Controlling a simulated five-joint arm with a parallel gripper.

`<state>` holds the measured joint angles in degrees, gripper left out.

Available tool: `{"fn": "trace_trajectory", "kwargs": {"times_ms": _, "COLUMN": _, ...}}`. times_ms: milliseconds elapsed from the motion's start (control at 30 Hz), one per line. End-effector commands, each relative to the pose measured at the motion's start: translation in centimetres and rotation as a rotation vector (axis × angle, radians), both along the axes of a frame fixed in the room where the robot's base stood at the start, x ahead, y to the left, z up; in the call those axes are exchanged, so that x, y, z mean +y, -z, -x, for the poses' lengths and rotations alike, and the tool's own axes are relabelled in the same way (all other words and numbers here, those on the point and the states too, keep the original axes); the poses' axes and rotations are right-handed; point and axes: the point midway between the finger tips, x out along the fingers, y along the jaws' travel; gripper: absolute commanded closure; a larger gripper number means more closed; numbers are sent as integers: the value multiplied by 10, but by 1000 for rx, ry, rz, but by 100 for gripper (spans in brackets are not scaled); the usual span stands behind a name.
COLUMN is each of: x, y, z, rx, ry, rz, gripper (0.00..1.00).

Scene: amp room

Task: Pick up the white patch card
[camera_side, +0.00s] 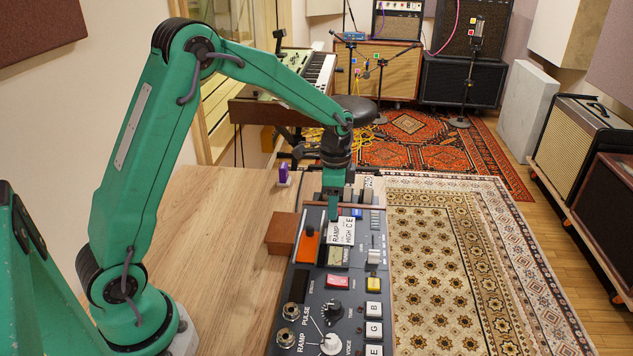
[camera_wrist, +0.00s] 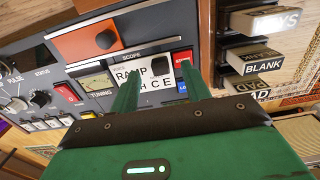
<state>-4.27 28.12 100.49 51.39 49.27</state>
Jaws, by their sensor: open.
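The white patch card (camera_side: 343,231) carries dark lettering that reads RAMP, HIGH and C E. It lies on the face of the dark synth console (camera_side: 316,284), near its far end. My green gripper (camera_side: 335,212) points down at the card's far side in the side view. In the wrist view the card (camera_wrist: 157,84) shows between and behind the two fingers of my gripper (camera_wrist: 162,70). The left finger covers part of the lettering, and the right finger is just beyond the card's right edge. The jaws are apart. I cannot tell whether either finger touches the card.
An orange panel with a dark knob (camera_wrist: 104,40) and a meter (camera_wrist: 97,85) sit beside the card. Labelled blocks, one reading BLANK (camera_wrist: 257,64), stand right in the wrist view. A brown wooden block (camera_side: 282,233) and a purple item (camera_side: 284,171) are on the table (camera_side: 210,240).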

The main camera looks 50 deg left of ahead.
Motion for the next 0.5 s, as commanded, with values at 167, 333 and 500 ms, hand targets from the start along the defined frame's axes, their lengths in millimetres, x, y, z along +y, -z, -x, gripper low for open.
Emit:
{"fn": "trace_trajectory", "kwargs": {"times_ms": 167, "x": 0, "y": 19, "z": 0, "rx": 2, "ry": 0, "rz": 1, "gripper": 53}}
{"fn": "trace_trajectory", "kwargs": {"times_ms": 333, "x": 0, "y": 25, "z": 0, "rx": 0, "ry": 0, "rz": 0, "gripper": 53}}
{"fn": "trace_trajectory", "kwargs": {"times_ms": 500, "x": 0, "y": 25, "z": 0, "rx": 0, "ry": 0, "rz": 0, "gripper": 53}}
